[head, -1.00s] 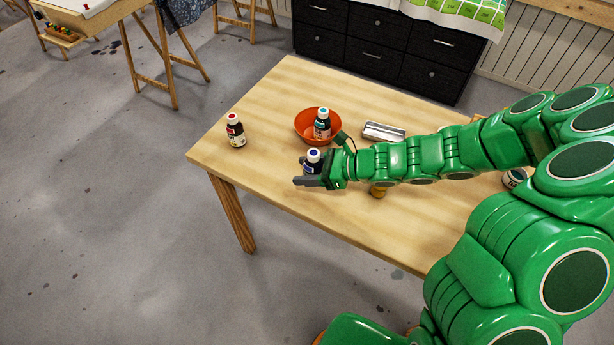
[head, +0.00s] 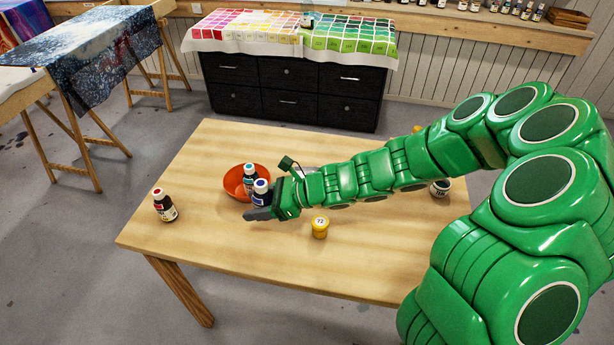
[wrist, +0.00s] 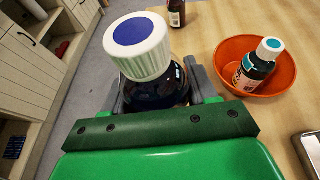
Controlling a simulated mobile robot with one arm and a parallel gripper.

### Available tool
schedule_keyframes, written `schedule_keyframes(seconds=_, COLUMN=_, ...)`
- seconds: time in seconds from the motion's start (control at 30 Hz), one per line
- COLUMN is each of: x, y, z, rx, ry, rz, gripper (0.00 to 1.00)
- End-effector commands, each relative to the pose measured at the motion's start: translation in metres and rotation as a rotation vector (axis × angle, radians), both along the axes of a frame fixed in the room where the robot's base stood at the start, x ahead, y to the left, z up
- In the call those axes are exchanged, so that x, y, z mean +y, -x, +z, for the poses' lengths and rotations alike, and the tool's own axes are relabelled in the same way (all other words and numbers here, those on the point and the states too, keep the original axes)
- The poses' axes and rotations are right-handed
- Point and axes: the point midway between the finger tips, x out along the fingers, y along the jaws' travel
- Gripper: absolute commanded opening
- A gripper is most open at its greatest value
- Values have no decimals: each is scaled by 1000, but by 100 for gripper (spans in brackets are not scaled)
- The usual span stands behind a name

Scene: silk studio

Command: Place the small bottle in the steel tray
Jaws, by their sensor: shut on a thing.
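My gripper (head: 260,212) is shut on a small dark bottle with a white, blue-topped cap (head: 262,187). The bottle is upright at the front of the orange bowl in the head view; I cannot tell whether it touches the table. In the wrist view the same bottle (wrist: 150,62) stands between the fingers, its lower part hidden by my gripper. The steel tray (wrist: 309,150) shows only in part at the right edge of the wrist view, to the right of the bowl. In the head view my arm mostly hides the tray.
An orange bowl (head: 233,184) holds a teal-capped bottle (head: 250,173). A red-capped bottle (head: 165,207) stands left on the wooden table (head: 215,262).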

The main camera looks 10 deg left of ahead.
Motion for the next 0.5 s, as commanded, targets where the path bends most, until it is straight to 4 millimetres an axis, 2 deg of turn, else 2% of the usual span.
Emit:
schedule_keyframes(seconds=0.3, x=-60, y=-55, z=22, rx=-6, ry=0, rz=-230, gripper=24)
schedule_keyframes(seconds=0.5, x=-96, y=-78, z=34, rx=-1, ry=-1, rz=-354, gripper=24)
